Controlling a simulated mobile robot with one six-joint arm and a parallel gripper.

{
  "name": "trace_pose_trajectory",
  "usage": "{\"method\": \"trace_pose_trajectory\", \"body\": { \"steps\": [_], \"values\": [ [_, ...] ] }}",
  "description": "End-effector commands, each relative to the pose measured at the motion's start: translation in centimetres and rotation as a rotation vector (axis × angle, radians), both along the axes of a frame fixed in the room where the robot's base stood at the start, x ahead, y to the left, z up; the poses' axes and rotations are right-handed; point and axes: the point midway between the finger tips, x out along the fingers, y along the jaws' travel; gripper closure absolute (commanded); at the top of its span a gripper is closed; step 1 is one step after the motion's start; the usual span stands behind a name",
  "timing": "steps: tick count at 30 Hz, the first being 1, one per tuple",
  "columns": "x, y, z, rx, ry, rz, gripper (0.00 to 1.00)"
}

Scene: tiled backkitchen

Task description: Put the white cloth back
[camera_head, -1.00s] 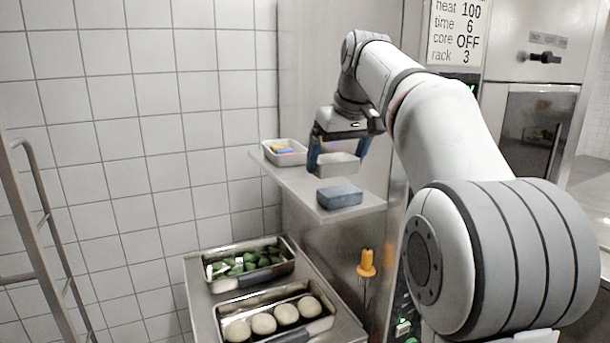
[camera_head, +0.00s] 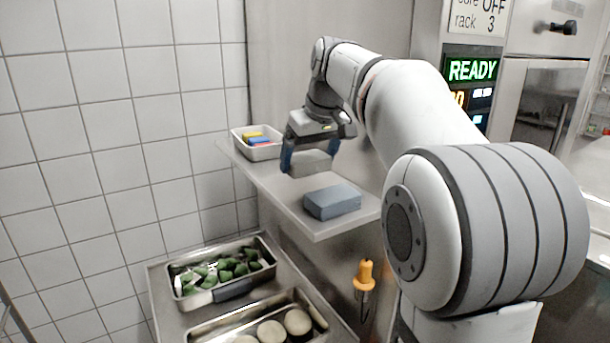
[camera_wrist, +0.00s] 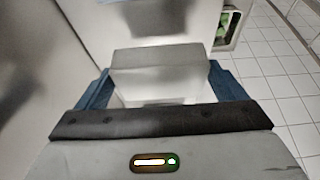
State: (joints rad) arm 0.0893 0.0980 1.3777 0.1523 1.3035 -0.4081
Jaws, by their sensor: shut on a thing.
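My gripper (camera_head: 309,160) is shut on the white cloth (camera_head: 312,164), a pale folded block. I hold it at the steel wall shelf (camera_head: 283,197), between a small white bin and a blue-grey folded cloth (camera_head: 332,202). Whether it touches the shelf or hangs just above it, I cannot tell. In the wrist view the white cloth (camera_wrist: 160,78) sits between the two blue fingers of my gripper (camera_wrist: 160,88). The blue-grey cloth lies nearer the shelf's front end, apart from the white one.
The white bin (camera_head: 266,154) on the shelf's far end holds colored items. Below, a steel counter has a pan (camera_head: 207,299) of green vegetables and a pan of dough balls (camera_head: 271,333). An orange-handled tool (camera_head: 365,275) hangs beneath the shelf. An oven panel (camera_head: 472,70) reads READY.

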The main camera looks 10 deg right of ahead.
Motion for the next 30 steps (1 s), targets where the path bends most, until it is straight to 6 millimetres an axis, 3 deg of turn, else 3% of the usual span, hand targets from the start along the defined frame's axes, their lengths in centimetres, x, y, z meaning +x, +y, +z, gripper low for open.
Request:
{"method": "trace_pose_trajectory", "body": {
  "steps": [8, 20, 21, 24, 30],
  "values": [
    [-0.1, 0.2, -3.7, 0.0, 0.001, 0.004, 0.36],
    [0.0, 0.2, -4.4, 0.0, -0.001, 0.004, 0.36],
    [0.0, 0.2, -4.3, 0.0, -0.001, 0.004, 0.07],
    [0.0, 0.2, -4.3, 0.0, 0.0, 0.004, 0.0],
    [0.0, 0.3, -4.2, 0.0, 0.0, 0.004, 0.0]
  ]
}}
